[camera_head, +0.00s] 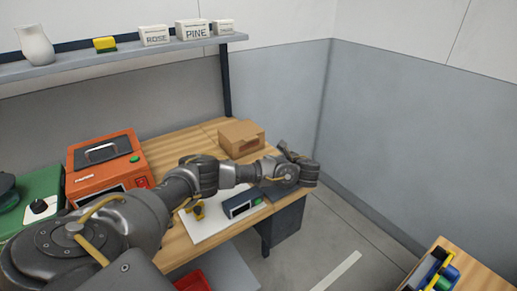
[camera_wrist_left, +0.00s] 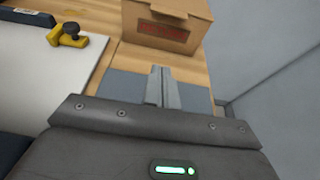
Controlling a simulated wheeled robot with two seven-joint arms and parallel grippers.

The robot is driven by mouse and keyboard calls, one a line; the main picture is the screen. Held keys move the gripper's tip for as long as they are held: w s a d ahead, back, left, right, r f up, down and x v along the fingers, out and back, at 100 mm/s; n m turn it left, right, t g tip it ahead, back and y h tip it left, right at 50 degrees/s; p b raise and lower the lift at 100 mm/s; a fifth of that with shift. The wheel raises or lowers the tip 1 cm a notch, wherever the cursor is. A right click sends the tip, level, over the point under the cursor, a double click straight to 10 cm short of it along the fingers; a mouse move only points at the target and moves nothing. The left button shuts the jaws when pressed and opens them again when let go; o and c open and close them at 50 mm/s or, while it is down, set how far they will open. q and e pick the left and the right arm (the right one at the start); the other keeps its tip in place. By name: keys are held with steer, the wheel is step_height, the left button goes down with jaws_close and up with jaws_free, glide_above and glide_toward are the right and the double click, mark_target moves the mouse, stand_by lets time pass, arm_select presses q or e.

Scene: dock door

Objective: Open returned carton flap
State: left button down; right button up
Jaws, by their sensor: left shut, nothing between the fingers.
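The brown carton (camera_head: 241,138) stands on the far right part of the wooden workbench, with a top flap showing. In the left wrist view the carton (camera_wrist_left: 165,27) is at the top, with red print on its front face and the upper edge cut off. My left gripper (camera_wrist_left: 163,86) is shut with nothing between its fingers. Its fingertips are in front of the carton and apart from it in the wrist view. In the head view the left arm reaches across the bench, and the hand (camera_head: 300,168) is to the right of the carton. My right gripper is not seen.
A shelf (camera_head: 110,59) hangs above. Walls close the right side.

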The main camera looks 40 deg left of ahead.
arm_select(q)
steer(key=shift+s+a+r, duration=0.1)
steer(key=shift+a, duration=0.45)
steer(key=p+x, duration=0.1)
steer(key=x, duration=0.7)
steer(key=shift+a+f, duration=0.15)
steer(key=shift+f, duration=0.05)
steer(key=shift+a+r+p, duration=0.25)
steer(key=shift+r+p, duration=0.85)
steer(key=shift+r, duration=0.05)
steer(key=shift+d+r+p, duration=0.1)
steer(key=shift+r+p, duration=0.25)
steer(key=shift+r, duration=0.45)
